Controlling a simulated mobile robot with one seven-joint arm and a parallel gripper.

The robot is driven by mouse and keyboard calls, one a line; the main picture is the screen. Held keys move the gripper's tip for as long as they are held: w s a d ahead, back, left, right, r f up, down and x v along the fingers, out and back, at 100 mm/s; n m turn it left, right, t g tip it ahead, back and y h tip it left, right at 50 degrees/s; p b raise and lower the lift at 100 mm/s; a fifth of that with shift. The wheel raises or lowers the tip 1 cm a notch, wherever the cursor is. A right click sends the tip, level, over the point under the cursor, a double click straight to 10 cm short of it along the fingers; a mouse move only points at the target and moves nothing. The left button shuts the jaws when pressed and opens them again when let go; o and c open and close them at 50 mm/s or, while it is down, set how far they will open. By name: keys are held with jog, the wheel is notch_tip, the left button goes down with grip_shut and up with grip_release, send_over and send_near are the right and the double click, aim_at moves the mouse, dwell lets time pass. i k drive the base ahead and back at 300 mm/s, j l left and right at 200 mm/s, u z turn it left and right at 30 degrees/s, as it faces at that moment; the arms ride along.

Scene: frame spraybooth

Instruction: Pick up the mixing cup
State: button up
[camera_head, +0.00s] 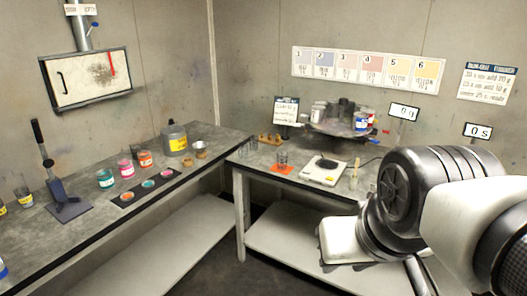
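A clear cup (281,158), which looks like the mixing cup, stands upright on the right-hand bench, on or at the back edge of an orange mat (280,169). Another clear vessel (353,172) with a stick in it stands on the same bench, right of the scale; which is the mixing cup I cannot tell for certain. My arm reaches in from the right, and its white end is in front of the bench, apart from both vessels. My gripper's fingers do not show.
A scale (323,170) sits between the two vessels. Behind it is a round rack (340,131) of cans. The left bench (75,227) holds paint pots, a grey jug (174,140) and a dark lever stand (66,200). A lower shelf (285,240) lies under the right-hand bench.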

aim_at(282, 161)
jog(key=i+j, duration=0.1)
jog(key=i, duration=0.4)
jog(key=i+j+z, duration=0.15)
jog(key=i, duration=0.35)
jog(key=i+j, duration=0.15)
jog(key=i, duration=0.3)
jog(key=i+j+z, duration=0.1)
jog(key=i, duration=0.4)
jog(key=i+j+z, duration=0.1)
jog(key=i+j, duration=0.15)
jog(key=i, duration=0.2)
